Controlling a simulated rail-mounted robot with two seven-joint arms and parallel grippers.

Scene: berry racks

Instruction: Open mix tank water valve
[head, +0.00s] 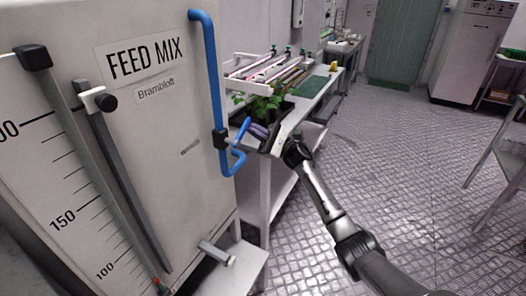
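The mix tank (150,110) is a large pale cabinet labelled "FEED MIX" and fills the left of the head view. A blue water pipe (207,70) runs down its right edge to a dark valve body (221,139). A blue valve handle (242,131) sticks out to the right of the valve body, tilted upward. My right gripper (270,143) is just right of the handle, at the end of the arm from the lower right. It looks apart from the handle. Its fingers are small and dark here, so their opening is unclear. My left gripper is out of view.
Behind the gripper, a white bench (300,112) holds a dark tray with green plants (262,105) and a rack of tubes (275,72). A tap-like outlet (217,253) juts from the tank's lower front. The patterned metal floor (410,160) at right is mostly clear.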

